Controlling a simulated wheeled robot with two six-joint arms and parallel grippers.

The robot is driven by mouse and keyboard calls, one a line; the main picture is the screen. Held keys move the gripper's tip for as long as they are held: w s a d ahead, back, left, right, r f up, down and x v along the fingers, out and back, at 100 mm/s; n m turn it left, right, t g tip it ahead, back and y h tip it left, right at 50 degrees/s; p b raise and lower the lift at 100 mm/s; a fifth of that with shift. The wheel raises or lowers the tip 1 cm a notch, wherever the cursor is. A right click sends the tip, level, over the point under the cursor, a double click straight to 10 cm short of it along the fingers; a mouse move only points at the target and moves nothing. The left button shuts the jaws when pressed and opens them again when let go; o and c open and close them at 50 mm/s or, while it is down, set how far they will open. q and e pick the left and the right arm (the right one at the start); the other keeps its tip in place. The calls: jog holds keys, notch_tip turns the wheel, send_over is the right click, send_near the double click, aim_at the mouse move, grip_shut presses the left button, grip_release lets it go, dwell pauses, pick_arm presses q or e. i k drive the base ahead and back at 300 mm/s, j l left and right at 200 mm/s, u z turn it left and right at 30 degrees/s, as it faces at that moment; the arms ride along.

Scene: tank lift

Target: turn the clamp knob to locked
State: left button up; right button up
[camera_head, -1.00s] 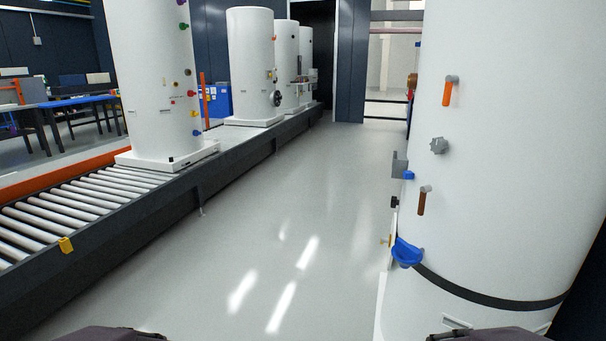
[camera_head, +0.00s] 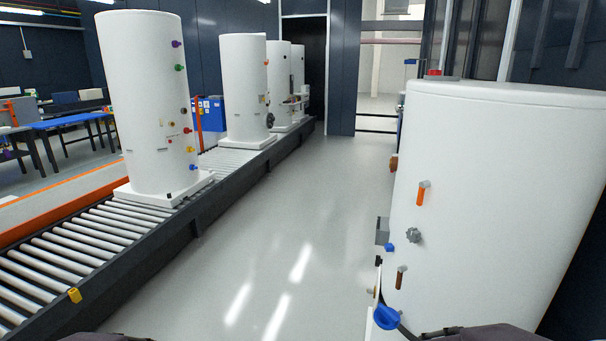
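A large white tank (camera_head: 505,190) stands at the right. On its side are a grey star-shaped knob (camera_head: 413,235), an orange handle (camera_head: 421,194) above it and a brown-orange handle (camera_head: 401,277) below it. A blue rounded part (camera_head: 386,317) sits low on the tank's left side beside a dark strap. I cannot tell for sure which of these is the clamp knob, nor whether it is locked. Neither gripper is in view; only dark parts of my own body show at the bottom edge.
A roller conveyor (camera_head: 60,252) runs along the left, carrying several white tanks, the nearest one (camera_head: 150,105) with coloured fittings. A yellow part (camera_head: 75,295) sits on its near edge. The grey floor (camera_head: 290,215) between conveyor and right tank is clear. Blue tables (camera_head: 70,121) stand far left.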

aim_at(414, 235)
jog(key=z, duration=1.25)
